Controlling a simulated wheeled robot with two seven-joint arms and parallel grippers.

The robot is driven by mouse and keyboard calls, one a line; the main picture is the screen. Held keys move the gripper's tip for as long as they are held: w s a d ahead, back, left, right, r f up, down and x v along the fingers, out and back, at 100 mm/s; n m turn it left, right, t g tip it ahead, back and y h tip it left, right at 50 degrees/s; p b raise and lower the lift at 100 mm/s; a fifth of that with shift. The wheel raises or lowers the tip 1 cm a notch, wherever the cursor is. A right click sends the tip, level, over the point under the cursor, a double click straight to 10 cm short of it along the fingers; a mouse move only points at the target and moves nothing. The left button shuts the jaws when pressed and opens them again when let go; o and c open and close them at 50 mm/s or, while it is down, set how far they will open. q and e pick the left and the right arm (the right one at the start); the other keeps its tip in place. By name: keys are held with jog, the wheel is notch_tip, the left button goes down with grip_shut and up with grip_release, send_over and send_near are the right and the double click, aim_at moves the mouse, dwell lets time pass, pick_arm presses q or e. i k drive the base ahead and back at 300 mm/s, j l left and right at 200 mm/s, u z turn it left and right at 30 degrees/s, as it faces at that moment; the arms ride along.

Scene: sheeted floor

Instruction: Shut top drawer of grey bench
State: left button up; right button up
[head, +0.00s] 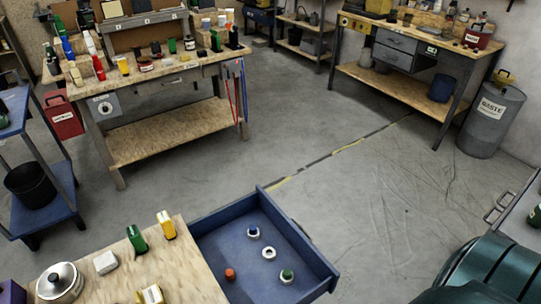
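Neither of my grippers is in the head view. An open blue drawer (216,241) juts out to the right from a wood-topped bench (190,262) at the bottom of the view. Several small items lie inside it, among them an orange one (230,274) and a white ring-shaped one (268,253). A bench (430,50) at the back right has a wooden top, dark legs and grey drawers (395,42) that look shut. A grey unit with handles (498,207) is cut off at the right edge; I cannot tell whether a drawer there is open.
A cluttered workbench (165,138) stands at the back left, with a blue cart (50,205) beside it. A grey waste drum (490,125) stands at the right wall. A ribbed teal shape (490,275) fills the bottom right corner. The middle floor is clear.

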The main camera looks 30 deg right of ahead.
aim_at(258, 262)
jog(key=k+l, duration=0.1)
jog(key=l, duration=0.3)
jog(key=l+u, duration=0.15)
jog(key=l, duration=0.3)
jog(key=k+l, duration=0.15)
jog(key=l, duration=0.25)
jog(key=k+l+u, duration=0.15)
jog(key=l, duration=0.25)
jog(key=k+l, duration=0.1)
jog(key=l, duration=0.3)
jog(key=k+l+u, duration=0.1)
jog(key=l, duration=0.3)
jog(key=k+l+u, duration=0.1)
jog(key=l, duration=0.3)
jog(key=k+l, duration=0.2)
jog(key=l, duration=0.15)
jog(key=j+u, duration=0.15)
jog(key=u, duration=0.2)
jog(key=i+j+u, duration=0.1)
jog(key=u, duration=0.25)
jog(key=i, duration=0.05)
